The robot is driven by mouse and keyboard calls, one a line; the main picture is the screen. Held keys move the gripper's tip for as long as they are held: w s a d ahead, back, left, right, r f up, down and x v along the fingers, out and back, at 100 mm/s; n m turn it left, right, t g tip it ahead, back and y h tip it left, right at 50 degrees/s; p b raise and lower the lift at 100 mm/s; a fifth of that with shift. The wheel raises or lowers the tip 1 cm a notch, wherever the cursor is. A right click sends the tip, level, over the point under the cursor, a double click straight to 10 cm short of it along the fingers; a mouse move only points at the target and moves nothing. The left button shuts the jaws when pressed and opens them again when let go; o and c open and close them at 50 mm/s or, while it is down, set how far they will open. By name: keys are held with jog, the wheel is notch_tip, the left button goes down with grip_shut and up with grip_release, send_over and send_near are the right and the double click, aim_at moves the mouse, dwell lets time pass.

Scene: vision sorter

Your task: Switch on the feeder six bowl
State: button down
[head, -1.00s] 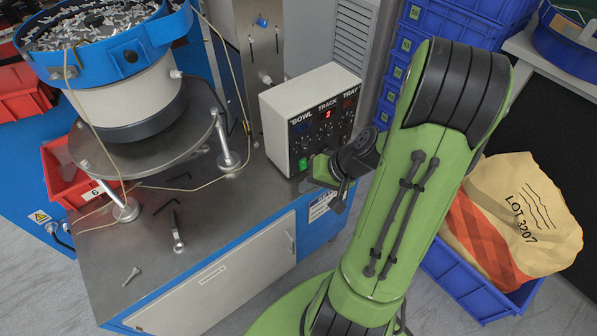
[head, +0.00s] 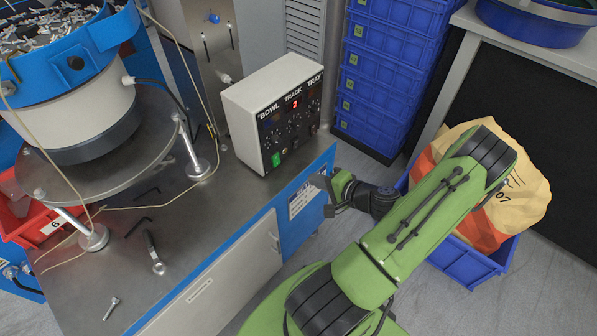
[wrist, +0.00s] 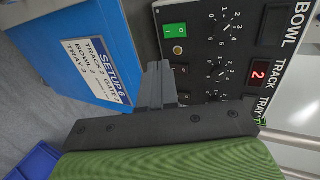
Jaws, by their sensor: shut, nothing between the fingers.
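The control box (head: 243,113), marked BOWL, TRACK and TRAY, stands on the bench of the blue feeder. Its panel also shows in the wrist view, turned on its side (wrist: 238,48). A lit green switch (wrist: 175,30) sits at the lower end of the BOWL column. The BOWL display (wrist: 272,25) looks dark; the TRACK display (wrist: 258,74) shows a red 2. The feeder bowl (head: 75,64), with a blue rim, holds many small parts at the left. My gripper (head: 328,195) is shut and empty, apart from the box at its lower right. Its fingers (wrist: 160,68) hide part of the panel's lower edge.
A setup card (wrist: 97,72) marked SETUP 6 is on the blue cabinet front. A wrench (head: 154,252) and other small tools lie on the bench. Blue crates (head: 387,75) are stacked behind my arm. A sack (head: 520,185) sits in a blue crate at the right.

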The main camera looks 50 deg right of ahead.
aim_at(278, 164)
jog(key=x, duration=0.4)
jog(key=b+x, duration=0.1)
jog(key=x, duration=0.3)
jog(key=b+x, duration=0.1)
jog(key=x, duration=0.3)
jog(key=shift+w+r, duration=0.15)
jog(key=shift+r, duration=0.2)
jog(key=shift+w+a, duration=0.1)
jog(key=shift+w, duration=0.35)
jog(key=shift+w+f, duration=0.1)
jog(key=shift+w, duration=0.1)
jog(key=shift+w+r+p, duration=0.1)
jog(key=shift+r+p, duration=0.35)
jog(key=shift+r, duration=0.5)
jog(key=shift+f, duration=0.1)
